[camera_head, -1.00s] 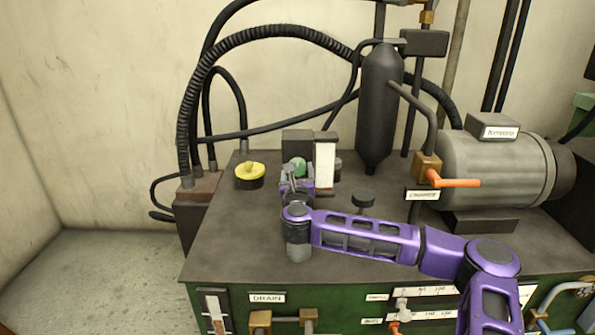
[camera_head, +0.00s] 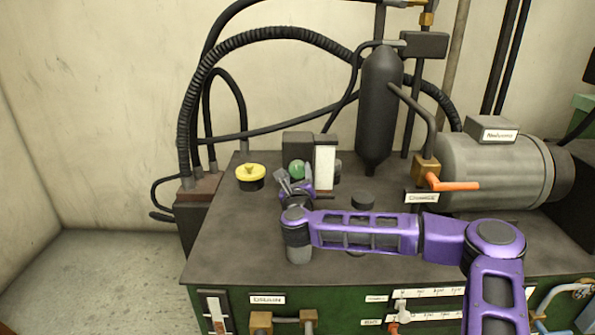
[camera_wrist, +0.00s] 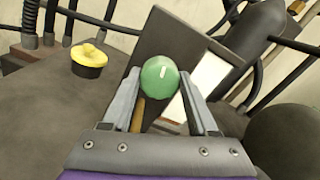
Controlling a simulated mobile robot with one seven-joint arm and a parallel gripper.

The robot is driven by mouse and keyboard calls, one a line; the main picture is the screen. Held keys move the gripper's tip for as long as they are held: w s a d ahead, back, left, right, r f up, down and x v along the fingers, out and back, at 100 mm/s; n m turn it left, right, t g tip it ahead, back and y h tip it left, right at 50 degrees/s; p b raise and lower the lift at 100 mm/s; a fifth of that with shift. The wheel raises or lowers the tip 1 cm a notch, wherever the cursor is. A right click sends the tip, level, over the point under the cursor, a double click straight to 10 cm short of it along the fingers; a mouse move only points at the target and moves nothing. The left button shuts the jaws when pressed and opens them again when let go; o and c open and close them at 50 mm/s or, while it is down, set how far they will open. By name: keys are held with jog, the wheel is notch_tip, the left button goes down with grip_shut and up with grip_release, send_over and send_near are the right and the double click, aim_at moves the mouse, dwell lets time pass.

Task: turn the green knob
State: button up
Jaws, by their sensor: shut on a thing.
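The green knob (camera_head: 297,169) is a round ball on the front of a dark block (camera_head: 297,145) on the bench top. In the wrist view the knob (camera_wrist: 159,76) sits between the two grey fingers of my gripper (camera_wrist: 158,82), with a small white mark on its face. My gripper (camera_head: 295,182) is shut on it, with one finger at each side. In the wrist view the block and its white plate appear tilted, so my gripper is rolled relative to them.
A yellow-topped knob (camera_head: 250,174) stands left of the block. A white-faced plate (camera_head: 325,167) is close on the right, and a short black cap (camera_head: 362,200) stands farther right. A dark cylinder (camera_head: 380,110), an orange-handled valve (camera_head: 455,185) and a grey motor (camera_head: 495,170) lie beyond.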

jog(key=n+p, duration=0.1)
jog(key=n, duration=0.4)
jog(key=shift+n, duration=0.3)
jog(key=n+b, duration=0.1)
jog(key=n, duration=0.4)
jog(key=shift+n, duration=0.3)
jog(key=n+b, duration=0.1)
jog(key=n, duration=0.4)
jog(key=shift+b, duration=0.4)
jog(key=n, duration=0.5)
jog(key=shift+f+n, duration=0.1)
jog(key=shift+n, duration=0.3)
jog(key=o, duration=1.4)
jog(key=shift+c, duration=0.2)
jog(key=shift+s, duration=0.1)
